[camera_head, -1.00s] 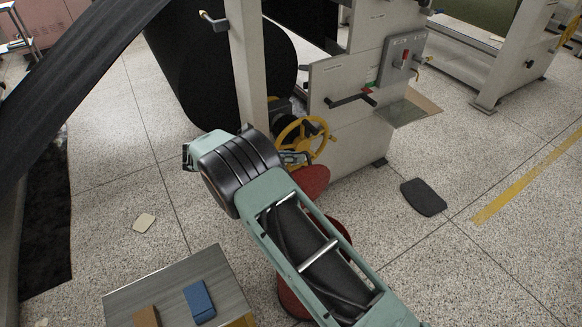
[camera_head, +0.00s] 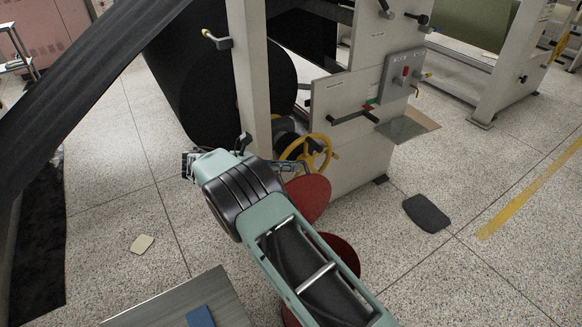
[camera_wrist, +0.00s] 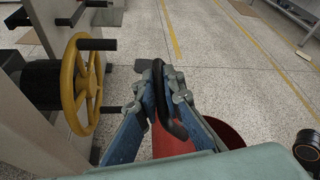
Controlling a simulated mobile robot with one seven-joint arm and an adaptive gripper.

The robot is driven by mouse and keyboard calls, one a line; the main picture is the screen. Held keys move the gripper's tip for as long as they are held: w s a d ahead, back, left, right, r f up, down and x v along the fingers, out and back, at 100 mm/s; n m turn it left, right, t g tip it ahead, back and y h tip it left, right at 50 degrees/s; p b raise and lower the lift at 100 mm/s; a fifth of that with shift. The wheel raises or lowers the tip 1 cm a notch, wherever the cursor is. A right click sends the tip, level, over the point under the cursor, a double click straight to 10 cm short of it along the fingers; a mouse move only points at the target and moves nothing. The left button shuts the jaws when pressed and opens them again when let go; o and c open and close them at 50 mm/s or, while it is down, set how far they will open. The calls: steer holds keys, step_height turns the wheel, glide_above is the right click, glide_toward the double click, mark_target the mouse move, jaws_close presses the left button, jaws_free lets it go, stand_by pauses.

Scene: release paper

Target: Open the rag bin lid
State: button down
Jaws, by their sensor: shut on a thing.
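The red rag bin (camera_head: 342,252) stands on the floor, largely hidden behind my arm. Its round red lid (camera_head: 309,198) is tilted up steeply, partly covered by my arm. In the wrist view, red of the lid (camera_wrist: 172,144) shows between and below the fingers, with a darker red curved surface to the right. My gripper (camera_wrist: 165,85) is shut on a black curved handle (camera_wrist: 163,112), with a blue-padded finger on each side. In the head view the fingertips are small and partly hidden beside the lid's upper edge.
A yellow handwheel (camera_head: 318,152) on the machine is close beside my gripper; it also shows at left in the wrist view (camera_wrist: 82,85). A grey-topped table (camera_head: 165,306) stands at the lower left. A black mat (camera_head: 426,213) lies on open floor at right.

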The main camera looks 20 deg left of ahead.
steer(key=c, duration=2)
jaws_free()
steer(key=shift+c, duration=0.2)
steer(key=shift+s+a, duration=0.1)
steer(key=v, duration=1.2)
